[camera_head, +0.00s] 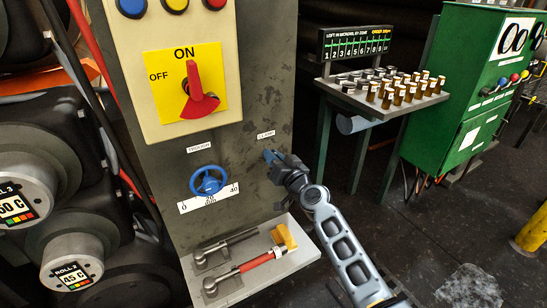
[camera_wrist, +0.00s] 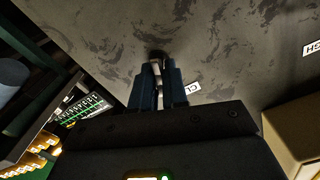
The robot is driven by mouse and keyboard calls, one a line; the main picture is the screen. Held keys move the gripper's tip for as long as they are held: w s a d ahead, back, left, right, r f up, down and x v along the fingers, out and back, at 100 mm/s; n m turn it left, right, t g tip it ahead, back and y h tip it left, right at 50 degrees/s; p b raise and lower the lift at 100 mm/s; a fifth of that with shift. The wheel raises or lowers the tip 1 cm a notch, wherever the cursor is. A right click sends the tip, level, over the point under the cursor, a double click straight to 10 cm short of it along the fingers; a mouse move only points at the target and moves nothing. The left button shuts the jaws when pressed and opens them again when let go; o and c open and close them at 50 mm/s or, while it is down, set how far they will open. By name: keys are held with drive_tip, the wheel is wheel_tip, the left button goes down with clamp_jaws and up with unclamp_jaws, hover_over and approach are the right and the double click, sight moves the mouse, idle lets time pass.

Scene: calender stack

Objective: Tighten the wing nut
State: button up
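My gripper (camera_head: 271,156) is at the dark panel, just below the "CLAMP" label (camera_head: 265,134). In the wrist view, its two blue fingers (camera_wrist: 158,84) point at the panel, close together. A narrow pale metal piece, which looks like the wing nut (camera_wrist: 157,72), lies between them with no clear gap on either side. A dark round spot shows on the panel just beyond the fingertips. In the head view my gripper hides the wing nut.
The panel (camera_head: 240,80) carries a red ON/OFF switch (camera_head: 197,90) and a blue handwheel (camera_head: 207,181) left of my gripper. A shelf (camera_head: 228,290) below holds tools, one red-handled (camera_head: 257,262). A sample stand (camera_head: 352,42) and green cabinet (camera_head: 470,95) stand right.

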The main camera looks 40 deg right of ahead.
clamp_jaws()
drive_tip(key=shift+m, duration=0.4)
drive_tip(key=m, duration=0.3)
drive_tip(key=shift+f+m+b, duration=0.1)
drive_tip(key=shift+m+b, duration=0.25)
drive_tip(key=shift+m, duration=0.05)
drive_tip(key=m, duration=0.4)
drive_tip(key=shift+d+f+m, duration=0.1)
drive_tip(key=shift+m, duration=0.2)
drive_tip(key=m, duration=0.5)
drive_tip(key=shift+f, duration=0.1)
drive_tip(key=shift+s+f+m+p, duration=0.15)
drive_tip(key=shift+m+p, duration=0.3)
drive_tip(key=shift+m, duration=1.95)
drive_tip(key=shift+o, duration=2.2)
unclamp_jaws()
